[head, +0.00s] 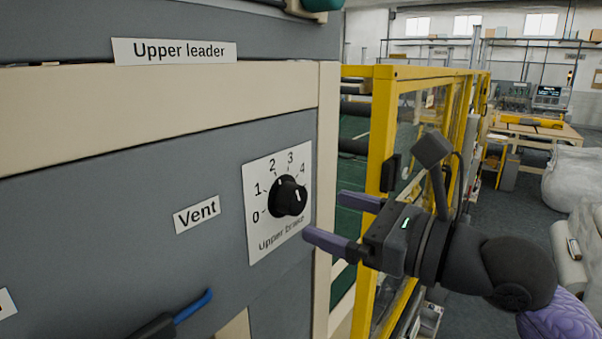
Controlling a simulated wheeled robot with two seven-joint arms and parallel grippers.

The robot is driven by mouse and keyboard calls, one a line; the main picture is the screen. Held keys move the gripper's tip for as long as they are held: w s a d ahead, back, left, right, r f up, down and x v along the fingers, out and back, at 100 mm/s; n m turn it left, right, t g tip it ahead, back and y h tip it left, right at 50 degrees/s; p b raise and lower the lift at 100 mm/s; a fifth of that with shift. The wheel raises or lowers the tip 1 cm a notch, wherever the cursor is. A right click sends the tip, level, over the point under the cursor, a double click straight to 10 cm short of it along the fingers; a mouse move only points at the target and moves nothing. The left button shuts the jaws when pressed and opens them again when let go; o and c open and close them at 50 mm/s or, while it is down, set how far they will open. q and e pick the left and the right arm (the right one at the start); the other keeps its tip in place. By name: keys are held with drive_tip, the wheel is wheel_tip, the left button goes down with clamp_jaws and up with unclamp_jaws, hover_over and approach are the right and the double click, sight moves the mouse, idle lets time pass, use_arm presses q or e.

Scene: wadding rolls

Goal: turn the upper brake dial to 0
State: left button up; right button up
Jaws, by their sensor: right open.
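The upper brake dial (284,197) is a round black knob on a white plate (262,238) marked 0 to 4, with "Upper brake" printed below. The plate is on the grey machine front. The 0 is at the lower left of the knob. My right gripper (323,215) is open and empty, just right of the plate. Its two purple fingers point left toward the dial and look apart from it. My left gripper is not in view.
A "Vent" label (197,213) is left of the dial. An "Upper leader" label (175,51) is above. A yellow guard frame (382,150) stands behind my right gripper.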

sight(299, 203)
drive_tip(key=x, duration=0.1)
drive_tip(key=p+x, duration=0.1)
drive_tip(key=x, duration=0.3)
drive_tip(key=shift+w+d+p, duration=0.25)
drive_tip(key=shift+w+p, duration=0.1)
drive_tip(key=shift+a+f, duration=0.1)
drive_tip(key=shift+a, duration=0.2)
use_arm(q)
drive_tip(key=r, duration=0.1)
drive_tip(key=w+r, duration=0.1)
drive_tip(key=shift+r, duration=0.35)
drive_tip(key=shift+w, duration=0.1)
